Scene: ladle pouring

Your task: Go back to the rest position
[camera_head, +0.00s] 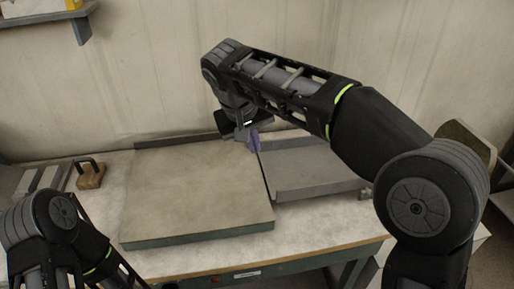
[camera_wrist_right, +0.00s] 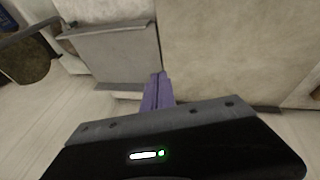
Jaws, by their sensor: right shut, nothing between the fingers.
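My right gripper (camera_head: 254,140) is over the worktable, near the back where a flat board and a grey metal tray meet. Its purple fingers are together with nothing between them; they also show in the right wrist view (camera_wrist_right: 158,92). My right arm reaches in from the right side of the head view. My left arm shows at the lower left of the head view, but its gripper is outside the picture.
The large beige board (camera_head: 195,185) covers the middle of the worktable (camera_head: 330,222). The grey tray (camera_head: 310,170) lies to its right. A wooden block with a dark handle (camera_head: 90,174) stands at the left. A shelf (camera_head: 40,12) hangs at the upper left.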

